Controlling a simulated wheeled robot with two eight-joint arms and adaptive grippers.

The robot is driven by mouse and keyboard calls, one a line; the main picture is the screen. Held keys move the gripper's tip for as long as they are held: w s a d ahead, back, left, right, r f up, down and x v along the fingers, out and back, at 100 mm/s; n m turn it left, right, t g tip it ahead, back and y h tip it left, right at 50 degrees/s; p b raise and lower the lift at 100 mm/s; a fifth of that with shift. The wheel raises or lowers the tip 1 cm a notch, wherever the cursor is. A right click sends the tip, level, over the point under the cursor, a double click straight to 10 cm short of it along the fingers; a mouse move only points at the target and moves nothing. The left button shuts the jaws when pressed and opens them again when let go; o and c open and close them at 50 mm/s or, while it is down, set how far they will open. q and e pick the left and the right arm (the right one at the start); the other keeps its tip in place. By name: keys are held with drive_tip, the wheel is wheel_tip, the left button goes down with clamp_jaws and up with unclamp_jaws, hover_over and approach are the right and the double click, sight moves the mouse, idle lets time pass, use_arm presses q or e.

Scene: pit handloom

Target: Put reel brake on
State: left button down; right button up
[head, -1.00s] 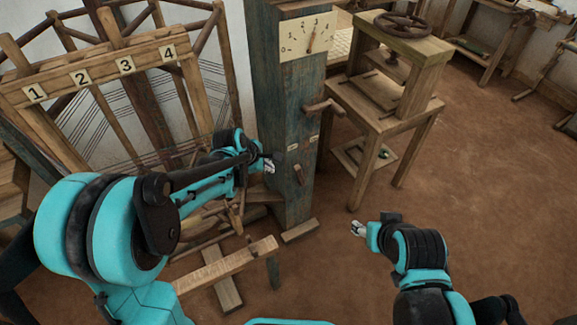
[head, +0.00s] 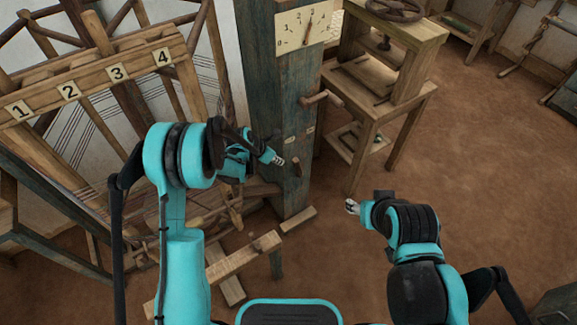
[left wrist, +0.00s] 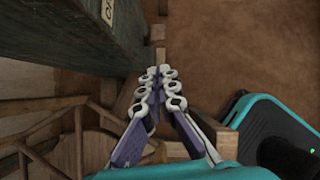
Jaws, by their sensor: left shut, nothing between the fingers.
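A dark blue-green wooden post (head: 262,105) stands in the middle of the head view. A small wooden lever (head: 297,168), seemingly the reel brake, hangs low on its face, below two small pale labels (head: 291,140) too small to read. My left gripper (head: 279,160) is shut and empty, just left of the lever, apparently apart from it. In the left wrist view its closed fingertips (left wrist: 158,84) point past the post (left wrist: 60,45); a label (left wrist: 107,12) shows at the top, and no lever is visible. My right gripper (head: 352,206) hangs over the floor; its opening is unclear.
A wooden crank handle (head: 322,98) sticks out of the post below a numbered dial plate (head: 303,27). A rack with plates numbered 1 to 4 (head: 115,72) stands left. A wooden press on a stand (head: 378,95) is right of the post.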

use_arm(q)
drive_tip(key=b, duration=0.4)
approach(298, 168)
wheel_tip(298, 168, down, 4)
drive_tip(key=shift+w+d, duration=0.2)
drive_tip(key=shift+w, duration=0.25)
use_arm(e)
wheel_tip(298, 168, down, 4)
drive_tip(key=shift+r, duration=0.1)
